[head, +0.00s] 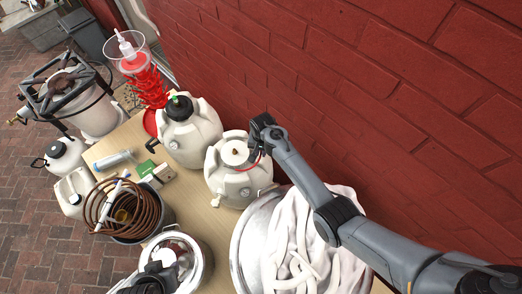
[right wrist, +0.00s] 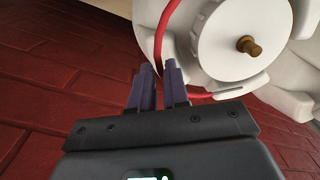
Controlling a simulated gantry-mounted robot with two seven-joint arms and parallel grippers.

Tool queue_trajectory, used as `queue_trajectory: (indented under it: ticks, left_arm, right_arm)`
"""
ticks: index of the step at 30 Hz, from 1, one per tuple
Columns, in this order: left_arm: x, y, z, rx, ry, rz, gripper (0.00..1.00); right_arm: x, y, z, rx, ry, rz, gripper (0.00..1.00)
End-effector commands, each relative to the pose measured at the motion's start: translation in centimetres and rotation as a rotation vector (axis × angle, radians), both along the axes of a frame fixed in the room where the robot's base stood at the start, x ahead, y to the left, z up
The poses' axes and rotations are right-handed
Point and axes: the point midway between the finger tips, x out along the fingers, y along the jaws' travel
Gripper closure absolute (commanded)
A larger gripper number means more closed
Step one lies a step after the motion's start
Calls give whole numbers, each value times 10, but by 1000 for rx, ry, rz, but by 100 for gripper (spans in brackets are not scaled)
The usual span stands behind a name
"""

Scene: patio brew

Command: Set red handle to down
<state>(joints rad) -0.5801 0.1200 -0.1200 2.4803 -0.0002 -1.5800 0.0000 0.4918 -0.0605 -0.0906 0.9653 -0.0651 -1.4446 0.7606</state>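The red handle (right wrist: 160,32) is a thin curved bail around the white ribbed cap (right wrist: 228,42) of a white jug, filling the upper right of the right wrist view. In the head view the handle (head: 254,163) shows as a thin red line on the jug's right side, and the jug (head: 228,190) stands upright. My right gripper (right wrist: 159,68) is slightly open, with a narrow gap between its fingers. The handle runs down to the fingertips, passes behind the right finger and reappears beyond it; contact is unclear. My left gripper (head: 155,280) is partly seen at the bottom edge, its fingers unclear.
A second white jug with a black cap (head: 180,108) stands behind. A large pot with white cloth (head: 305,250) is in front, beside a metal pot (head: 200,262) and a copper coil (head: 125,210). The red brick wall (head: 350,80) is close on the right.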

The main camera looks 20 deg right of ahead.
Motion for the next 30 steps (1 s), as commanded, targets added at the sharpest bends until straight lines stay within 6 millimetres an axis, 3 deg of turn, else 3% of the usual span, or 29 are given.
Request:
queue_trajectory:
  ticks: [3,30]
  left_arm:
    - [0,0,0,0,0,0,66]
    - [0,0,0,0,0,0,66]
  right_arm:
    - [0,0,0,-1,1,-1,100]
    - [-1,-1,-1,-1,3,-5,100]
